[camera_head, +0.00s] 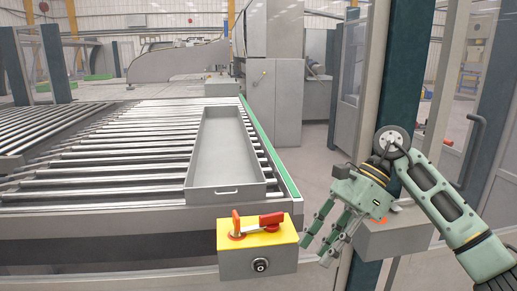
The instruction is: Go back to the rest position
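My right arm comes in from the right edge. Its green gripper (314,254) points down and left. Its two fingers are apart with nothing between them, so it is open and empty. In the picture it is just right of a yellow-topped control box (283,232) with a red rotary handle (259,224); I see no contact with the handle. My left gripper is not in view.
A roller conveyor (95,190) fills the left, with a long grey metal tray (222,154) on it. Behind my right gripper are a grey box (395,236) and a dark post (398,70). Grey floor (318,160) shows between conveyor and post.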

